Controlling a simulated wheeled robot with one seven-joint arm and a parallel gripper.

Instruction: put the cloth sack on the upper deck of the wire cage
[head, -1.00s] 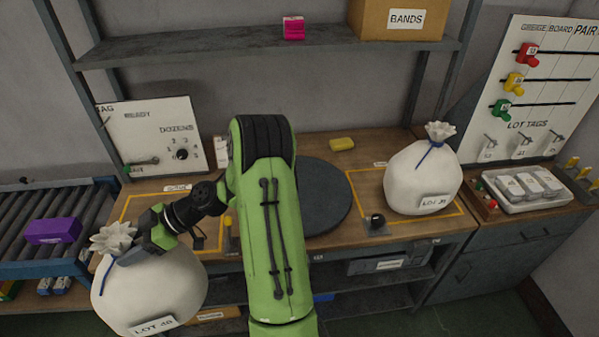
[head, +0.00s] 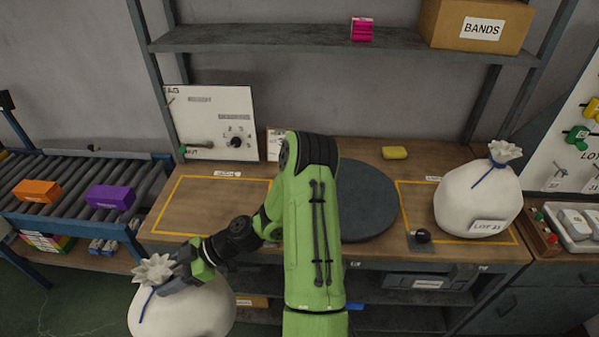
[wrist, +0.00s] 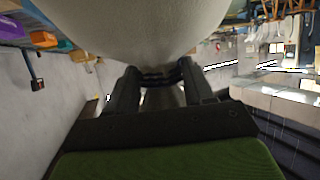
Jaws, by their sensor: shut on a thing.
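A white cloth sack (head: 182,310) with a gathered, blue-tied neck hangs at the lower left of the head view, in front of the bench. My gripper (head: 178,281) is shut on its neck. In the wrist view the sack (wrist: 135,25) fills the top, just beyond the fingers of my gripper (wrist: 160,77). The bottom of the sack is cut off in the head view. A second white sack (head: 470,207) with a lot label stands upright on the right of the bench. I cannot make out the wire cage in either view.
The bench (head: 335,148) has an empty yellow-outlined area at left and a dark round plate (head: 365,205) mid-bench. A roller conveyor (head: 75,178) at left carries an orange box (head: 37,191) and a purple box (head: 110,196). Some floor (head: 60,290) shows at lower left.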

